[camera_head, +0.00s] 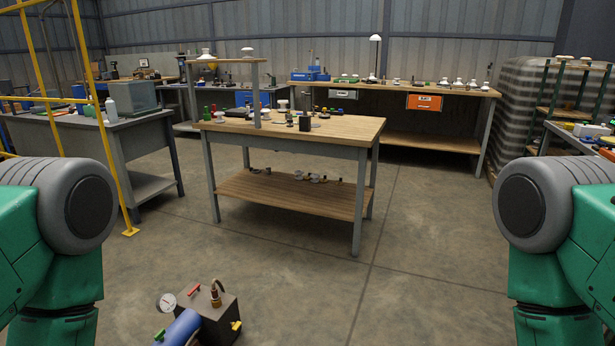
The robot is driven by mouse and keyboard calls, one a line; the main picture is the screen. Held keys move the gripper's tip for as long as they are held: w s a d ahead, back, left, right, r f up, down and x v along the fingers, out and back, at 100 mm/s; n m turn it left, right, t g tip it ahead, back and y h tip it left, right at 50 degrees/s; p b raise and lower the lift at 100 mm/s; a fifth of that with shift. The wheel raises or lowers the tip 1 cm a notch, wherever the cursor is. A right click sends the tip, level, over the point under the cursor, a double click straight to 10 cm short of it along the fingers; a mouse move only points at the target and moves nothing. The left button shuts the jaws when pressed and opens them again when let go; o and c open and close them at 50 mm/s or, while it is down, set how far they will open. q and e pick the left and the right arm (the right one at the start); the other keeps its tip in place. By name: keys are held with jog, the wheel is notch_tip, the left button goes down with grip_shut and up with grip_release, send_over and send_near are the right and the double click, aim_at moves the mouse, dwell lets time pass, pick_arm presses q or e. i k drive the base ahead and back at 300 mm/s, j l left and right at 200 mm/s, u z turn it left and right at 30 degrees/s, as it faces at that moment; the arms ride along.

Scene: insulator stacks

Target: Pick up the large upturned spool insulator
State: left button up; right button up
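A wooden-topped workbench (345,128) with grey legs stands ahead of me in the middle, some way off. A pale, spool-shaped insulator (283,106) sits on its top among small dark and metal parts. At this distance I cannot tell whether it is the large upturned one. More white insulators stand on the bench's raised shelf (226,60), and small pale pieces lie on its lower shelf (250,190). Only the green and grey links of my two arms show, at the left and right edges. Neither gripper is in view.
A dark box with a gauge and blue cylinder (215,318) lies on the floor in front, left of centre. A grey bench (75,135) and yellow frame (107,150) stand left. A long back bench (430,145) holds more insulators. Floor (430,260) right of centre is clear.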

aim_at(283, 110)
jog(key=i+z, duration=0.15)
jog(key=i, duration=1.9)
jog(key=i+u, duration=0.2)
jog(key=i, duration=0.25)
jog(key=i+l+u, duration=0.2)
jog(key=i, duration=0.25)
jog(key=i+l+u, duration=0.2)
jog(key=i, duration=0.3)
jog(key=i+l+u, duration=0.2)
jog(key=k+z, duration=0.4)
